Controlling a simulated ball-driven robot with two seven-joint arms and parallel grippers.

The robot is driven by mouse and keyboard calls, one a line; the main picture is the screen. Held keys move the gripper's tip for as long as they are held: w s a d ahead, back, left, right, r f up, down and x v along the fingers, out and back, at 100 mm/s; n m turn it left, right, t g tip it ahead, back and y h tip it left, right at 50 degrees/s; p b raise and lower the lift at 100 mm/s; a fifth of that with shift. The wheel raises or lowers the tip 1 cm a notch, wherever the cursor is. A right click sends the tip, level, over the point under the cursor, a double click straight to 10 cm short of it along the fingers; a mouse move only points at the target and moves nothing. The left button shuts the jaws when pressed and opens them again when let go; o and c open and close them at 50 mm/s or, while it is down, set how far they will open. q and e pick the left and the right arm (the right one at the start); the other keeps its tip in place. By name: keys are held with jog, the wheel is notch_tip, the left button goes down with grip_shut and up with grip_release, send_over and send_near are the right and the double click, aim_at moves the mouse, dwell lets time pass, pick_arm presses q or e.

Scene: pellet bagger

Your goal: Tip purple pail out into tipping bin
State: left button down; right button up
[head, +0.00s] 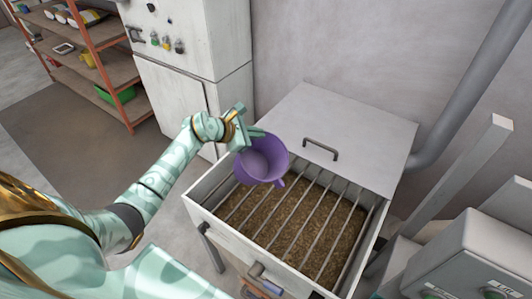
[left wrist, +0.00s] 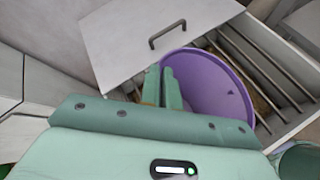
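The purple pail (head: 262,160) hangs over the left back part of the tipping bin (head: 208,192). It is tilted, and its open mouth and bare purple inside face the head camera. No pellets show in the visible part of it. My left gripper (head: 254,137) is shut on the pail at its rim side. In the left wrist view the fingers (left wrist: 161,88) are close together against the pail (left wrist: 208,88). The bin holds brown pellets (head: 300,226) under a grid of metal bars. My right gripper is not in view.
The bin's grey lid (head: 345,125) with a dark handle (head: 320,149) covers its back. A tall grey cabinet (head: 190,90) stands behind on the left, and an orange-framed shelf (head: 100,60) beyond it. A grey control box (head: 470,260) is at the lower right.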

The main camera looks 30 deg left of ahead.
pick_arm(q)
jog(key=a+f+b, duration=0.1)
jog(key=b, duration=0.2)
jog(key=w+a+f+n+h+b, duration=0.1)
jog(key=a+f+b, duration=0.1)
jog(key=b, duration=0.1)
jog(key=a+f+n+h+b, duration=0.1)
jog(key=a+b, duration=0.1)
jog(key=b, duration=0.1)
jog(key=shift+w+f+g+b, duration=0.25)
jog(key=shift+w+g+b, duration=0.05)
jog(key=shift+a, duration=0.15)
jog(key=shift+a+r+b, duration=0.1)
jog(key=shift+r+b, duration=0.05)
jog(key=shift+b, duration=0.15)
